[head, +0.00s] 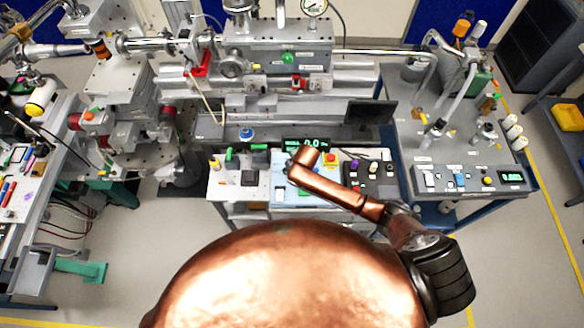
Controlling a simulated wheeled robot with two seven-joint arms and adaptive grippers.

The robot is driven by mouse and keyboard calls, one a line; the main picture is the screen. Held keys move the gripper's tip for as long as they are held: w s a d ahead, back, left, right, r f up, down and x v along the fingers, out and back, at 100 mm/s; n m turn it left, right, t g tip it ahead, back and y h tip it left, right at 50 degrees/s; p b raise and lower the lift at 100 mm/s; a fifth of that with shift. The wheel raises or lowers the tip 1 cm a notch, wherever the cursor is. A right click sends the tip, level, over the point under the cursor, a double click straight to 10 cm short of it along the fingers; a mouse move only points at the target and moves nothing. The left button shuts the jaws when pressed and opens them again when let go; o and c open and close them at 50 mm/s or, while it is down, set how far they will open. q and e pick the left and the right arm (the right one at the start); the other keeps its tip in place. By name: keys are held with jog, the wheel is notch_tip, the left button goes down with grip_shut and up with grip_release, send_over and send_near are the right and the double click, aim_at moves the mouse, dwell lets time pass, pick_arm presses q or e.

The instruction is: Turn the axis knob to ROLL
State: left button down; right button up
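The control panel (292,195) is a pale blue panel on the bench at the centre, below a small display reading about 0.0 (310,142). I cannot make out the axis knob or its labels; my copper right arm covers part of the panel. The arm comes in from the right and its wrist lies over the panel. Only a small dark part of my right gripper (289,166) shows past the wrist, close to the panel's left part. Its fingers are too hidden to tell open from shut, or whether they touch anything. My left gripper is not in view.
A red button on a yellow base (330,158) sits behind my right wrist. A dark box with knobs (383,177) stands right of the panel. A white plate with a green-handled part (240,180) lies left. Beamline hardware (275,55) fills the back.

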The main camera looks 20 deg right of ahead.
jog(key=o, duration=1.2)
jog(key=shift+c, duration=0.2)
jog(key=v, duration=1.2)
jog(key=shift+d, duration=0.1)
